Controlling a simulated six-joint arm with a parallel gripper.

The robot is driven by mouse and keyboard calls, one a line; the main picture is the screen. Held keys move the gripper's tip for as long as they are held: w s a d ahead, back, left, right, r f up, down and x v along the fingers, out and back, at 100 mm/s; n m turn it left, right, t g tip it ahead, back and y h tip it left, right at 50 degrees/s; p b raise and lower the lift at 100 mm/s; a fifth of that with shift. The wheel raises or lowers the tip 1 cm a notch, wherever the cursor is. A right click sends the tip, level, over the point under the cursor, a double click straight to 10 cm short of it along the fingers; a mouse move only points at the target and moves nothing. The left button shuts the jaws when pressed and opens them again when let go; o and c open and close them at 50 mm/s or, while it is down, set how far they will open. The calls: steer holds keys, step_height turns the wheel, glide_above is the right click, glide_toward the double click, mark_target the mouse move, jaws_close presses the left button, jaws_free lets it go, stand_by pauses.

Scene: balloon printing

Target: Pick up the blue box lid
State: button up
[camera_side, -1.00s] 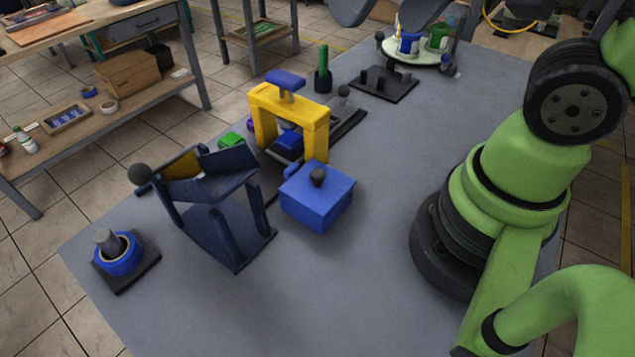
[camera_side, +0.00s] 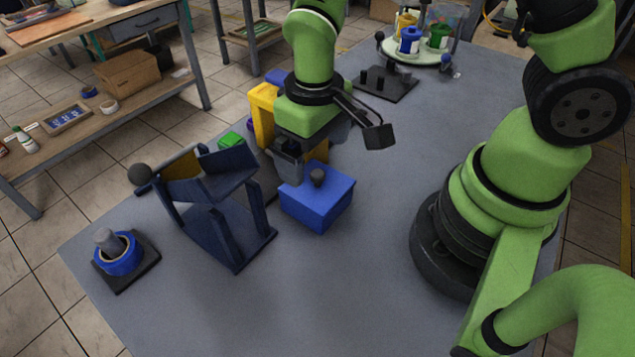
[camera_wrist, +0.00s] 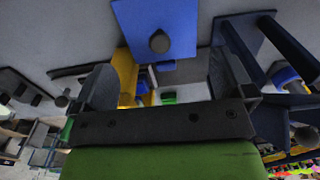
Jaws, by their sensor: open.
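The blue box lid (camera_side: 318,187) is on the blue box on the grey table and has a dark round knob (camera_side: 317,177) on top. In the wrist view the lid (camera_wrist: 180,22) and its knob (camera_wrist: 159,42) are at the top centre, beyond my gripper's fingers. My gripper (camera_side: 290,172) is open and empty. In the side view it hangs just behind and left of the lid, in front of the yellow press. I cannot tell whether a finger touches the box.
The yellow press (camera_side: 262,115) stands behind my gripper. A dark blue angled stand (camera_side: 215,220) is to the left, and a blue ring on a black base (camera_side: 120,255) is farther left. A round white platform with cups (camera_side: 409,55) is at the back. The front table is clear.

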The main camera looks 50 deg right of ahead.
mark_target(313, 171)
steer(key=shift+w+f, duration=0.1)
steer(key=shift+f, duration=2.75)
steer(key=c, duration=0.6)
